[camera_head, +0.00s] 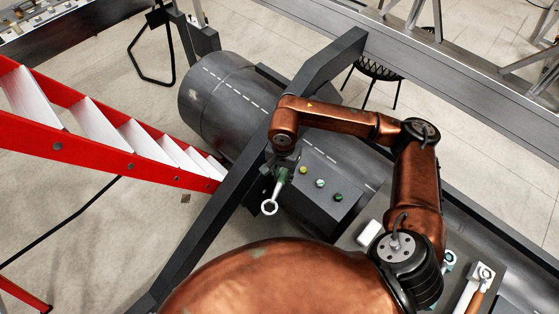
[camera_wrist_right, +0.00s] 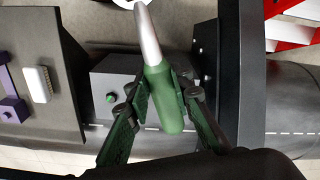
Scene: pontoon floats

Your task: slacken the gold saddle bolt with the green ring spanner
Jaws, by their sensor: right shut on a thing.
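The green ring spanner (camera_head: 279,186) is in my right gripper (camera_head: 284,163), its silver ring end pointing down and toward the front. In the right wrist view its green handle (camera_wrist_right: 163,100) lies between the dark fingers of the right gripper (camera_wrist_right: 160,82), and its ring is cut off at the top edge. A dark box (camera_head: 318,207) on the pontoon bears a row of small round heads. The yellowish one (camera_head: 304,170), nearest the gripper, may be the gold saddle bolt; I cannot tell for sure. The ring is apart from these heads. My left gripper is not in view.
A grey pontoon float (camera_head: 225,95) lies under a dark slanting beam (camera_head: 330,62). A red ladder (camera_head: 100,150) stands at the left. A white block (camera_head: 369,232) and an orange-handled tool (camera_head: 476,298) are at the right. A brush (camera_wrist_right: 38,84) shows in the wrist view.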

